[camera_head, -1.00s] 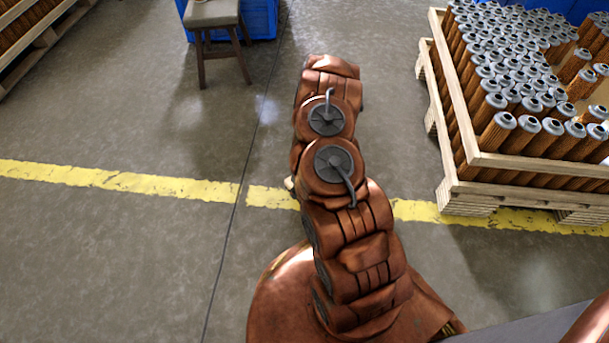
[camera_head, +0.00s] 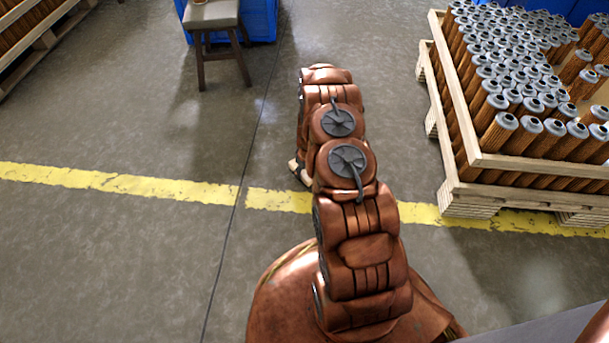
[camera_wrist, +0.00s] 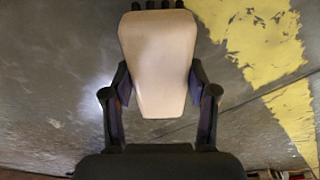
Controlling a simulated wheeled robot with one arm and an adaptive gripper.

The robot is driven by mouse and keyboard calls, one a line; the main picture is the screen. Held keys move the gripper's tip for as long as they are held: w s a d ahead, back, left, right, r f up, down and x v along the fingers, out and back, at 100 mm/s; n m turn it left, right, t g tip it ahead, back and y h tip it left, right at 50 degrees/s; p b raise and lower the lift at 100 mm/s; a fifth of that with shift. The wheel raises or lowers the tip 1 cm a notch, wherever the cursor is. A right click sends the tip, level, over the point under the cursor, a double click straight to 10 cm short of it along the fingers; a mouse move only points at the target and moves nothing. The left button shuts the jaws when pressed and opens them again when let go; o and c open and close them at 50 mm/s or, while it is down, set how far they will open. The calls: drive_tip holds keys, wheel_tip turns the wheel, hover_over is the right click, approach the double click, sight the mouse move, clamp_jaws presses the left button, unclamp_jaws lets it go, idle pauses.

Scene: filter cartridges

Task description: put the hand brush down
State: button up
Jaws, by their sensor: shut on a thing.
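The hand brush (camera_wrist: 157,60) fills the middle of the wrist view. Its pale, tan wooden body faces the camera, and dark bristle tufts show at its far end. My gripper (camera_wrist: 160,92) has its two dark fingers closed on the brush's sides, left and right. Behind the brush the wrist view shows the grey floor with yellow paint. In the head view my arm hides most of the gripper; a small pale piece, likely the brush (camera_head: 300,172), shows at the arm's left side. I cannot tell the brush's height above the floor.
A wooden crate (camera_head: 540,168) packed with filter cartridges (camera_head: 510,100) stands on a pallet at the right. A stool (camera_head: 212,16) stands at the back left by a blue bin (camera_head: 262,20). A yellow line (camera_head: 120,183) crosses the floor. The floor at left is clear.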

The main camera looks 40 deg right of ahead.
drive_tip(key=shift+f+b, duration=0.4)
drive_tip(key=shift+f, duration=0.85)
drive_tip(key=shift+f, duration=0.2)
drive_tip(key=o, duration=1)
drive_tip(key=shift+r, duration=0.1)
